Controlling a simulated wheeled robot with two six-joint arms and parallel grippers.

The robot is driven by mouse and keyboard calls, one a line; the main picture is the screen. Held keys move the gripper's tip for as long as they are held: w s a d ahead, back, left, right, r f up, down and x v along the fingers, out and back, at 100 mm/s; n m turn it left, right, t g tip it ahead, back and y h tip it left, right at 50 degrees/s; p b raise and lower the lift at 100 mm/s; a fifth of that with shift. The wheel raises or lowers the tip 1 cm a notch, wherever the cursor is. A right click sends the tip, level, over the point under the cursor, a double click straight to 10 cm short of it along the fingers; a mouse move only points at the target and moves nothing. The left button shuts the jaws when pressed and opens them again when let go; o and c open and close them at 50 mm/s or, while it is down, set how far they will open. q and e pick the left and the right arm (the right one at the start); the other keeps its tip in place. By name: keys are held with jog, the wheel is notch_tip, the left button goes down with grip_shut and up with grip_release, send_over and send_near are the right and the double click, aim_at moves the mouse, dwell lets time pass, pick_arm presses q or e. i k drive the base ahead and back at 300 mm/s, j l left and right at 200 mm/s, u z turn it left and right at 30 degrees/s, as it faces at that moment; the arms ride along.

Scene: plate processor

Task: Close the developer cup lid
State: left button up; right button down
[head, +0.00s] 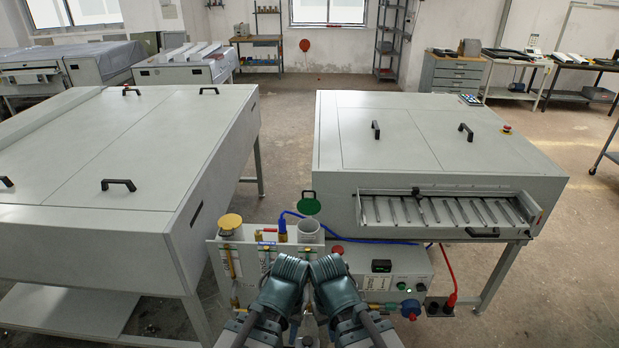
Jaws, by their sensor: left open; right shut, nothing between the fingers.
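An open cup with a whitish rim (309,230) stands on the unit in front of me. A round green lid (309,204) with a dark handle is raised behind it, off the cup's opening; I take this pair as the developer cup and its lid. My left gripper (291,268) is open, in front of the cup and lower left in the picture. My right gripper (327,267) is shut and empty, just right of the left one. Both are apart from the lid. Their fingertips are hard to make out.
A yellow round lid (230,222) sits at the left of the unit. A control box (381,266) with a red knob stands to the right. Blue and red hoses run nearby.

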aim_at(308, 206)
jog(key=i+j, duration=0.1)
jog(key=i, duration=0.4)
jog(key=i+j+z, duration=0.1)
jog(key=i, duration=0.4)
